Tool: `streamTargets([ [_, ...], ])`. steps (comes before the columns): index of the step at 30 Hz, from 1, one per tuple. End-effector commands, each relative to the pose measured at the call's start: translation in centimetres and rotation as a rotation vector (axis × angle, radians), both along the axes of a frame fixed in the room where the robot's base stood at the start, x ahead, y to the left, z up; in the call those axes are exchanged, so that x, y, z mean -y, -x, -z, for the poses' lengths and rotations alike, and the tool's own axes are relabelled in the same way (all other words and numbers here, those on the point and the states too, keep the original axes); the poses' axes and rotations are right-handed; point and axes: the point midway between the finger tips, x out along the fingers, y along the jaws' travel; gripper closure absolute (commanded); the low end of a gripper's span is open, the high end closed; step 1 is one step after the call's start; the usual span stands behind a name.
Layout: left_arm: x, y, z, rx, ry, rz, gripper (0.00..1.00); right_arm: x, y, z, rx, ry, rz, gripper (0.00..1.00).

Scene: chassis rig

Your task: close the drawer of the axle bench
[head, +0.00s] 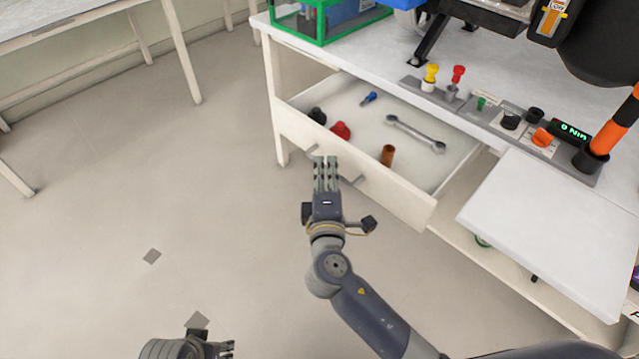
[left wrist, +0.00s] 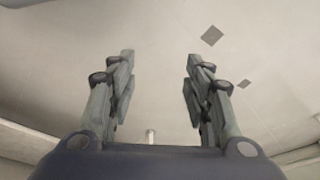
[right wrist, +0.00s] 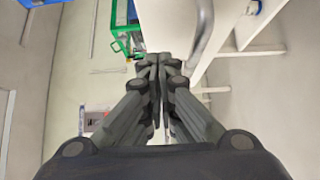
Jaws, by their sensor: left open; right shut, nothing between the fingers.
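The axle bench (head: 500,75) has a white top, and its drawer (head: 385,188) is pulled out. In the drawer lie a wrench (head: 414,134), a blue-handled item (head: 368,98), a brown cylinder (head: 387,155), a red piece (head: 340,131) and a black piece (head: 317,115). My right gripper (head: 326,165) is shut and empty, at the drawer's front by its grey handle (head: 352,181); the handle also shows in the right wrist view (right wrist: 203,35). Whether they touch I cannot tell. My left gripper (left wrist: 160,90) is open and empty over the floor, at the bottom of the head view (head: 225,348).
A green frame (head: 322,25), colored knobs (head: 458,75) and a torque display (head: 574,131) sit on the bench top. A white panel (head: 550,220) juts out right of the drawer. Another table (head: 60,22) stands at upper left. The floor at left is clear.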

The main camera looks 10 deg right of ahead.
Motion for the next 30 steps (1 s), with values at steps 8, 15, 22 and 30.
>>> streamTargets([
  [8,0.0,0.0,0.3,-0.003,0.0,0.0,0.54,1.6,-1.3,0.0,0.0,0.0,-0.003,1.0],
  [15,0.0,0.0,0.4,-0.003,0.0,0.0,0.54,1.7,-1.3,0.0,0.0,-0.001,-0.002,1.0],
  [22,0.1,0.0,0.4,-0.003,0.0,0.0,0.54,2.0,-1.6,0.0,0.0,0.0,-0.001,1.0],
  [30,0.0,0.1,1.1,-0.007,0.0,0.001,0.54,5.3,-4.0,-0.1,0.002,0.002,0.002,1.0],
])
